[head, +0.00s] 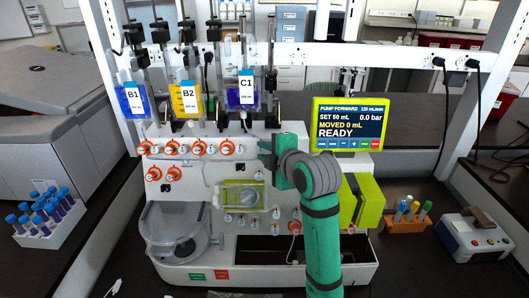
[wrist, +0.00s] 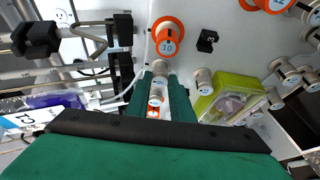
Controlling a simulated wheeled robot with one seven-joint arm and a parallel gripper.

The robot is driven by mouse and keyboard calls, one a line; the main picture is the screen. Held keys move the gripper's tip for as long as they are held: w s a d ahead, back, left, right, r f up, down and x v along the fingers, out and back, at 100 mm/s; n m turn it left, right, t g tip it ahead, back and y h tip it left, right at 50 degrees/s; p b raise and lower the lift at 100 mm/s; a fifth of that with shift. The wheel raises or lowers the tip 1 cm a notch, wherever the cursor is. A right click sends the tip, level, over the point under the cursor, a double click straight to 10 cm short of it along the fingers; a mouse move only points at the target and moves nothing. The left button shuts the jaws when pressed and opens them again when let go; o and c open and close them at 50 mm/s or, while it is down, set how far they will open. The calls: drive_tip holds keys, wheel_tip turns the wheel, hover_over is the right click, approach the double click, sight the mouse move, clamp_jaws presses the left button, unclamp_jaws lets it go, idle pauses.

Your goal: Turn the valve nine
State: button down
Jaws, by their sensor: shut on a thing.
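My gripper (head: 264,152) is at the upper right of the white machine's front panel, and its green fingers hide the part they hold in the head view. In the wrist view the fingers (wrist: 160,102) are shut on a whitish valve knob (wrist: 157,93), one finger on each side of it. The number on this knob is too small to read surely. An orange-ringed valve (wrist: 168,40) sits beyond it, apart from the fingers. A row of orange-ringed valves (head: 199,148) runs along the panel to the left of my gripper.
Bags B1 (head: 133,101), B2 (head: 185,101) and C1 (head: 242,97) hang above the panel. The pump screen (head: 347,124) reads READY, moved 0 mL. A lime-green pump unit (head: 240,195) is below my gripper. Tube racks stand left (head: 50,226) and right (head: 407,224).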

idle(0.3)
drive_tip(key=c, duration=1.5)
unclamp_jaws()
drive_tip(key=shift+c, duration=0.2)
drive_tip(key=v, duration=1)
drive_tip(key=shift+s+r, duration=0.2)
drive_tip(key=shift+s, duration=0.15)
drive_tip(key=shift+d, duration=0.1)
